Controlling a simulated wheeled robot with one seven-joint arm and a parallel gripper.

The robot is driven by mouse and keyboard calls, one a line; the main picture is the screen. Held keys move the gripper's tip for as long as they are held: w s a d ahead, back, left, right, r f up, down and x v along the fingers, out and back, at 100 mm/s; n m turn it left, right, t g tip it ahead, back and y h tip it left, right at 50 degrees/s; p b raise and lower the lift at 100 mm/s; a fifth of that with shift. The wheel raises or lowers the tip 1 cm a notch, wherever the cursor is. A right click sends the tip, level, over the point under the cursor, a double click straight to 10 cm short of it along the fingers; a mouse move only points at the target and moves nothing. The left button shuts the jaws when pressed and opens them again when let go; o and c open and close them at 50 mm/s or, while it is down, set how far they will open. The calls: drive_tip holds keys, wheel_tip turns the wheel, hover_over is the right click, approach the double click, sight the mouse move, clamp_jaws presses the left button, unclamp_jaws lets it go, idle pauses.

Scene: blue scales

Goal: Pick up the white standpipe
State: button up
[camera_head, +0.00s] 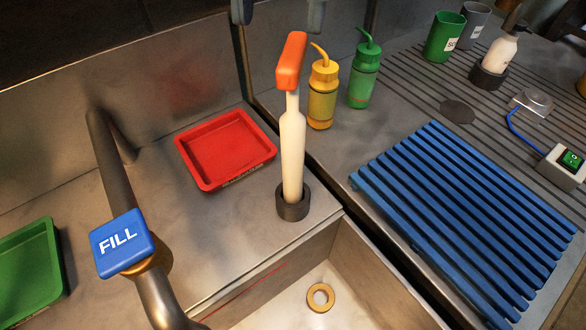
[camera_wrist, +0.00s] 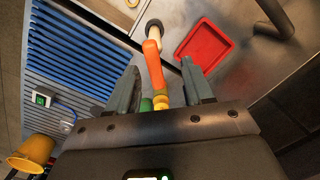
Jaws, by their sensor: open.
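The white standpipe (camera_head: 292,150) stands upright in a dark ring (camera_head: 293,203) on the steel counter by the sink corner. A bent orange top (camera_head: 291,60) sits on its upper end. In the wrist view, the white part (camera_wrist: 154,32) shows beyond the orange top (camera_wrist: 154,68). My gripper (camera_wrist: 159,67) is open and empty. In that view its two grey fingers lie to either side of the orange top; I cannot tell how far beyond them it is.
A red tray (camera_head: 225,148) lies left of the standpipe. Yellow (camera_head: 322,92) and green (camera_head: 363,75) bottles stand behind it. A blue slatted rack (camera_head: 465,220) lies right. A pipe with a blue FILL block (camera_head: 121,243) stands front left. The sink holds a brass ring (camera_head: 320,297).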

sight(292, 47)
drive_tip(key=shift+w+d+t+h, duration=0.3)
drive_tip(key=shift+w+d, duration=0.2)
drive_tip(key=shift+d, duration=0.1)
drive_tip(key=shift+f, duration=0.35)
drive_tip(key=shift+a+f+p, duration=0.1)
drive_tip(key=shift+f+p, duration=0.9)
drive_tip(key=shift+f, duration=2.35)
clamp_jaws()
